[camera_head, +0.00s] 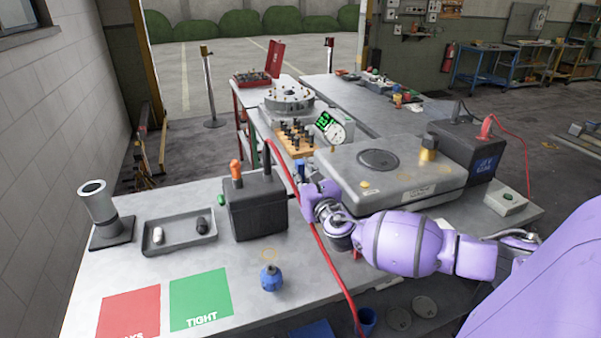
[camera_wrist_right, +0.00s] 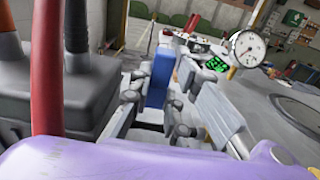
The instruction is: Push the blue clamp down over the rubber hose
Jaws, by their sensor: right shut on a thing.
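The blue clamp (camera_head: 300,168) shows as a small upright blue piece just behind the dark box. It also shows in the right wrist view (camera_wrist_right: 161,72), standing between my right fingers. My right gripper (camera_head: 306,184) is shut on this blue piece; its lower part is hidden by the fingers. In the right wrist view the hose (camera_wrist_right: 47,70) stands close on the left, apart from the fingers. My left gripper is not in view.
A blue knob-like object (camera_head: 271,279) stands near the green mat (camera_head: 201,299) and red mat (camera_head: 130,312). A grey tray (camera_head: 179,233) and metal cup (camera_head: 99,203) are at left. A wooden rack (camera_head: 293,138) and a large grey case (camera_head: 390,174) stand close to my gripper.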

